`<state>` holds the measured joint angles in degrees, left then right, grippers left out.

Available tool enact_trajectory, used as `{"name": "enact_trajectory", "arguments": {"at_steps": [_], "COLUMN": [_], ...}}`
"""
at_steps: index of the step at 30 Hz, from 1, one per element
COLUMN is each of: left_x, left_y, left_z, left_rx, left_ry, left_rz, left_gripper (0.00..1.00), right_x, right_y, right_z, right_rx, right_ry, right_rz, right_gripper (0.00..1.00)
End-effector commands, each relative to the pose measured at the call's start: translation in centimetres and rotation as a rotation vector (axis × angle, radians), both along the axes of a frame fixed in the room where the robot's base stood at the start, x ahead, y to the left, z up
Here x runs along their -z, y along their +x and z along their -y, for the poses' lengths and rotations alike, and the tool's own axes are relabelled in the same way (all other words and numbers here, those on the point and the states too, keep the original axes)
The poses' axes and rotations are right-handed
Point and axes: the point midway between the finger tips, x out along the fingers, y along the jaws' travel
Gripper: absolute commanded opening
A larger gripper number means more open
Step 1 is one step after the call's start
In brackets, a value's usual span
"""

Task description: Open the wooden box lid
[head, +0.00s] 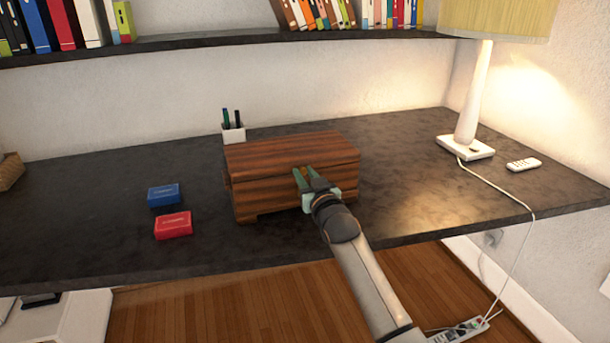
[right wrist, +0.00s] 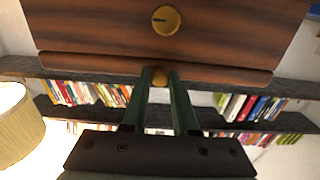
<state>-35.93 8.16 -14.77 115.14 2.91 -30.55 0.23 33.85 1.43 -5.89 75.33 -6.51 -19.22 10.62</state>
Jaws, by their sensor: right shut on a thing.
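The wooden box (head: 262,205) stands on the dark desk in the head view, with striped reddish-brown wood and its lid (head: 285,147) down. My right gripper (head: 301,174) is at the front of the box, near the lid's front edge. In the right wrist view the box (right wrist: 95,30) fills the top, with a round brass fitting (right wrist: 166,20) on its face. My left gripper is not in view.
A blue box (head: 163,195) and a red box (head: 173,225) lie left of the wooden box. A white pen holder (head: 234,134) stands behind it. A lamp (head: 468,110) and a white remote (head: 524,164) are at the right. The desk (head: 400,190) is clear right of the box.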

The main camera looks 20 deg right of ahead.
Motion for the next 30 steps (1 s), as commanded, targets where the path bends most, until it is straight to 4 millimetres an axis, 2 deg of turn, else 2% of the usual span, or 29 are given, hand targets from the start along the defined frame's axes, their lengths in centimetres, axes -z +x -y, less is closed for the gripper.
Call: {"name": "enact_trajectory", "arguments": {"at_steps": [3, 30], "left_x": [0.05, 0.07], "left_y": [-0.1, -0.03], "left_z": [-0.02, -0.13], "left_rx": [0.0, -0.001], "left_ry": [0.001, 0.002], "left_rz": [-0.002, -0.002], "left_gripper": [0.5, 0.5], "right_x": [0.03, 0.07], "right_y": [-0.01, -0.01], "right_z": [-0.01, -0.01], "right_rx": [0.0, 0.0], "right_ry": [0.0, 0.0], "right_rz": [0.0, -0.001], "right_gripper": [0.0, 0.0]}}
